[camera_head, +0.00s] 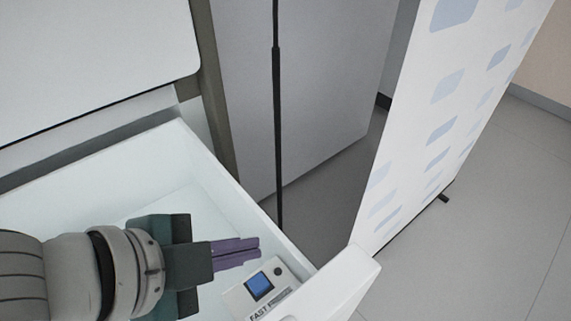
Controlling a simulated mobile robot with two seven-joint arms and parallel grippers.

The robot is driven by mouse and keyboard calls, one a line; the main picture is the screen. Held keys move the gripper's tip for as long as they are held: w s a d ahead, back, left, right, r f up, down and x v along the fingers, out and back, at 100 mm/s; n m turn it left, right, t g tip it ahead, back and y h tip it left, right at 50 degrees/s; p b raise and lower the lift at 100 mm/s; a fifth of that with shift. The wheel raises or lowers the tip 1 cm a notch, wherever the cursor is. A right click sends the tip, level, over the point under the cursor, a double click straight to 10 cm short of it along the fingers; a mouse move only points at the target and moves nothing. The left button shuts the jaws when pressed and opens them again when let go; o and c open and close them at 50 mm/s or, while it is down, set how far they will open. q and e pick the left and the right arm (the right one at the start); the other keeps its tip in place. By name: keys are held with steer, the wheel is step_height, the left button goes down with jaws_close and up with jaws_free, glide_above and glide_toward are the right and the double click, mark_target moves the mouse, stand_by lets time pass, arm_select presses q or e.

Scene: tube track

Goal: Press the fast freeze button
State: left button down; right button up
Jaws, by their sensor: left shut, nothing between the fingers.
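A small white control box (286,288) with a blue screen (259,286), a dark round button (278,271) and a label that begins "FAST" sits in the corner of an open white drawer. The lower part of the box is cut off by the picture's bottom edge. My left gripper (258,250) reaches in from the left, with its purple fingers shut and empty. Its fingertips lie just up and left of the dark button in the picture. I cannot tell whether they touch the box. My right gripper is not in view.
The drawer's far wall (225,195) and front panel (345,285) border the box closely. A grey cabinet with a dark vertical gap (277,110) stands behind. A white patterned panel (440,110) stands at right, with open floor (470,240) beyond.

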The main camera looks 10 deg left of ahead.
arm_select(q)
steer(key=b, duration=0.5)
glide_above(250, 287)
step_height(250, 287, down, 5)
steer(key=shift+f, duration=0.15)
steer(key=shift+f+b, duration=0.4)
steer(key=shift+f, duration=0.5)
steer(key=shift+f, duration=0.1)
stand_by(0.7)
steer(key=shift+f, duration=0.35)
steer(key=shift+f+b, duration=0.3)
steer(key=shift+f, duration=0.15)
stand_by(0.5)
stand_by(0.4)
steer(key=shift+r+p, duration=0.9)
steer(key=shift+p, duration=0.25)
